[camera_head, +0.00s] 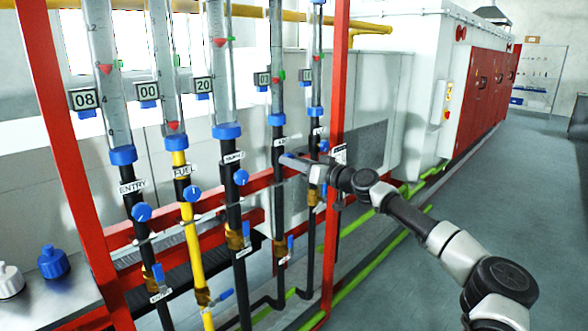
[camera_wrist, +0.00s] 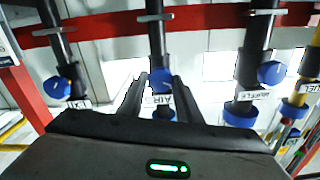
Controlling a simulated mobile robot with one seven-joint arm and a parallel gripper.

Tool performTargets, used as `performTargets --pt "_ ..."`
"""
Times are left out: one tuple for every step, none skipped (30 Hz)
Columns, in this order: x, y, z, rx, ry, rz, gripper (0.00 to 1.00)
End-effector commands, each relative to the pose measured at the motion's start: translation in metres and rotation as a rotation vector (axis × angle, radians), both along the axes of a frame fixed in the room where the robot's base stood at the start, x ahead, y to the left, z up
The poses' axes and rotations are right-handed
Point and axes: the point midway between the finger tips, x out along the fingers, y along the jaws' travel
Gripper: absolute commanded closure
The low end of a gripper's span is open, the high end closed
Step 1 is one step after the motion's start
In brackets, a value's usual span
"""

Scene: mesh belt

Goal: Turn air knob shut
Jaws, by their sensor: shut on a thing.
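The air knob (camera_wrist: 160,80) is a small blue knob on a dark vertical pipe, beside the white AIR label (camera_wrist: 162,99) in the wrist view. My gripper (camera_wrist: 160,86) is shut on this knob, with one dark finger on either side of it. In the head view my gripper (camera_head: 291,160) reaches in from the right to the fourth pipe and mostly hides the knob. The knob's exact turn angle cannot be read.
Neighbouring blue knobs stand close by: the muffle knob (camera_head: 240,177) on the left and another knob (camera_head: 323,146) on the right. The yellow fuel pipe (camera_head: 195,262) is further left. A red frame post (camera_head: 334,200) stands beside my arm. Open floor (camera_head: 440,190) lies right.

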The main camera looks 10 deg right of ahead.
Motion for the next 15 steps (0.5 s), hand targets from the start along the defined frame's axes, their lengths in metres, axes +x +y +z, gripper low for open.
performTargets --pt "0.0000 0.0000 -0.0045 0.032 0.024 0.000 0.91" --pt "0.0000 -0.0001 -0.0045 0.055 0.041 0.000 0.91" --pt "0.0000 -0.0002 -0.0043 0.085 0.063 -0.001 0.91" --pt "0.0001 -0.0001 -0.0044 0.109 0.081 -0.001 0.91" --pt "0.0001 -0.0001 -0.0044 0.133 0.098 -0.001 0.91" --pt "0.0000 0.0000 -0.0038 0.164 0.120 0.000 0.91" --pt "0.0000 0.0000 -0.0036 0.187 0.137 0.000 0.91" --pt "0.0000 0.0000 -0.0037 0.210 0.154 0.000 0.91" --pt "-0.0001 0.0001 -0.0037 0.241 0.176 0.000 0.91" --pt "-0.0001 0.0001 -0.0034 0.264 0.194 0.000 0.91" --pt "-0.0001 0.0001 -0.0034 0.286 0.210 0.000 0.91" --pt "0.0000 0.0002 -0.0031 0.319 0.233 0.000 0.91" --pt "-0.0001 0.0001 -0.0029 0.342 0.249 0.000 0.91" --pt "0.0000 0.0002 -0.0029 0.364 0.266 0.001 0.91" --pt "0.0000 0.0000 -0.0031 0.396 0.290 0.001 0.91"
